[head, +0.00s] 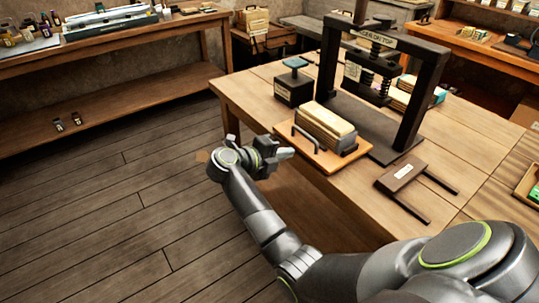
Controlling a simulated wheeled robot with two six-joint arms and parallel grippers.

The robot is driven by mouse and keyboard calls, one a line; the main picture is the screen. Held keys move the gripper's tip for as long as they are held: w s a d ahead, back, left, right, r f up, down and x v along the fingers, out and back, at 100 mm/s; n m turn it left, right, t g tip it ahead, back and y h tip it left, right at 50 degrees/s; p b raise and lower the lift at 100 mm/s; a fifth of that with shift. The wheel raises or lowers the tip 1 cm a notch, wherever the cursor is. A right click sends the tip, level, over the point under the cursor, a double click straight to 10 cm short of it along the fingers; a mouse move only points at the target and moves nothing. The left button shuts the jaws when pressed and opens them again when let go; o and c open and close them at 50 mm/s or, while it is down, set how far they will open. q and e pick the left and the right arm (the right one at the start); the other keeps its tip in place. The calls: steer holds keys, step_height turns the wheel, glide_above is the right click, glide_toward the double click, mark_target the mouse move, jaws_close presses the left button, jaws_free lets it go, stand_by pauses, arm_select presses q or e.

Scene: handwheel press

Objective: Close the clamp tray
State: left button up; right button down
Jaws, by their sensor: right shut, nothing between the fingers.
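The clamp tray (317,158) is an orange-brown wooden board at the front of the dark press (411,113), its near part out past the table's front edge. It has a dark bar handle (306,138) and bears a bound stack of pale sheets (328,122). My right gripper (289,153) is beside the tray's left front edge, close to the handle; I cannot tell whether it touches the tray. Its fingers are shut and empty. My left gripper is not in view.
The wooden table (460,130) carries the press, a dark box with a blue-green top (294,88) and a dark two-pronged bracket (405,177). A bench (110,30) with bottles stands at the back left. The plank floor at left is clear.

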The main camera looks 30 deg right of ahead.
steer(key=shift+w+d, duration=0.1)
steer(key=shift+d, duration=0.9)
steer(key=d, duration=0.9)
steer(key=shift+w+p, duration=0.35)
steer(key=shift+p, duration=0.05)
steer(key=shift+a, duration=0.15)
